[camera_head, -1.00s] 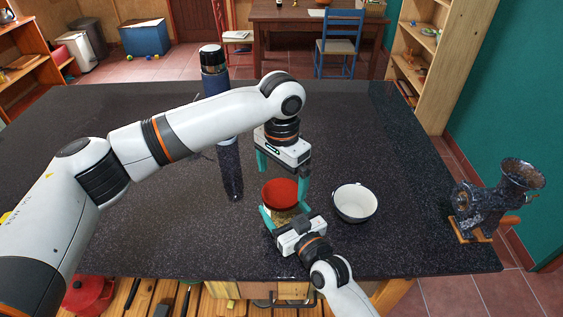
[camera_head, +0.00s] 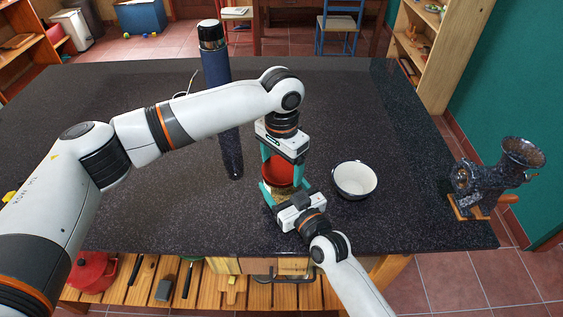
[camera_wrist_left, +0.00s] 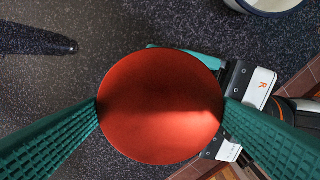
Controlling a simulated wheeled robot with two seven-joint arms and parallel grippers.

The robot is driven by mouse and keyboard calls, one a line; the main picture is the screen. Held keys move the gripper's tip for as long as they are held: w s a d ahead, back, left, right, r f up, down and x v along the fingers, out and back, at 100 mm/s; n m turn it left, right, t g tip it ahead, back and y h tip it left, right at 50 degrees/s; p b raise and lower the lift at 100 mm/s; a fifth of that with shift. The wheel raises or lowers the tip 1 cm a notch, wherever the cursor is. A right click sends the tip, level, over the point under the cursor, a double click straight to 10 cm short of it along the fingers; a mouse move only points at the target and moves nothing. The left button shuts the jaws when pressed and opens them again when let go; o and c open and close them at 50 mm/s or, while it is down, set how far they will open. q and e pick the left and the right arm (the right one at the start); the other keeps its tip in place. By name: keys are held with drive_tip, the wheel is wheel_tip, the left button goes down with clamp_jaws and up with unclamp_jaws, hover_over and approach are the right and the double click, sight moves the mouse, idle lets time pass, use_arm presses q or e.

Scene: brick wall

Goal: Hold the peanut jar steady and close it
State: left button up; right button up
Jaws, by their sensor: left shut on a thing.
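The peanut jar (camera_head: 281,193) stands upright on the dark countertop, its glass body mostly hidden by my right gripper. A red round lid (camera_head: 278,174) sits at the jar's top; whether it is seated cannot be told. In the left wrist view the lid (camera_wrist_left: 160,105) fills the middle as a red disc. My left gripper (camera_head: 280,176) points down from above, its teal fingers shut on opposite sides of the lid. My right gripper (camera_head: 279,196) comes from the front, low down, with its teal fingers around the jar body and seemingly shut on it.
A tall dark blue bottle (camera_head: 217,85) stands behind and left. A dark grinder (camera_head: 490,180) is at the right edge.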

use_arm(q)
drive_tip(key=shift+m, duration=0.9)
drive_tip(key=o, duration=1)
wheel_tip(320, 180, up, 12)
use_arm(e)
drive_tip(key=o, duration=2)
drive_tip(key=shift+c, duration=0.2)
drive_tip(key=shift+s, duration=0.1)
drive_tip(key=b+v, duration=0.2)
drive_tip(key=v, duration=0.9)
drive_tip(key=shift+d+f, duration=0.1)
use_arm(q)
wheel_tip(320, 180, down, 2)
use_arm(e)
drive_tip(key=shift+s+d, duration=0.2)
drive_tip(key=shift+s, duration=0.15)
